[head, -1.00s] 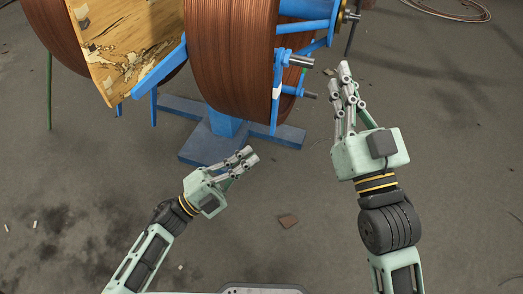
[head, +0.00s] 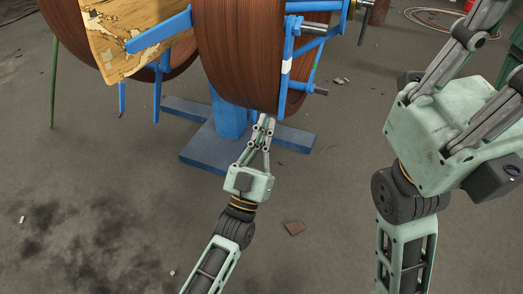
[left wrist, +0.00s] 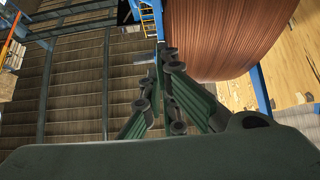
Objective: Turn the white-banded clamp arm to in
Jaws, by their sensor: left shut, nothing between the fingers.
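The white-banded clamp arm (head: 285,85) is a blue upright bar with a white band, beside the right rim of the large brown coil (head: 240,50) in the head view. My left gripper (head: 265,120) is shut and empty, just below the coil's lower edge and below left of the clamp arm, apart from the arm. In the left wrist view its fingertips (left wrist: 166,52) meet beside the coil (left wrist: 225,35). My right gripper (head: 505,45) is large at the upper right of the head view, well right of the clamp arm. Its fingertips are cut off by the frame.
The coil stands above a blue cross-shaped base (head: 230,150). Blue brackets and a metal rod (head: 312,29) stick out right of the clamp arm. A worn wooden panel (head: 105,45) is at the left. Open floor lies between my arms, with a small brown scrap (head: 294,228).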

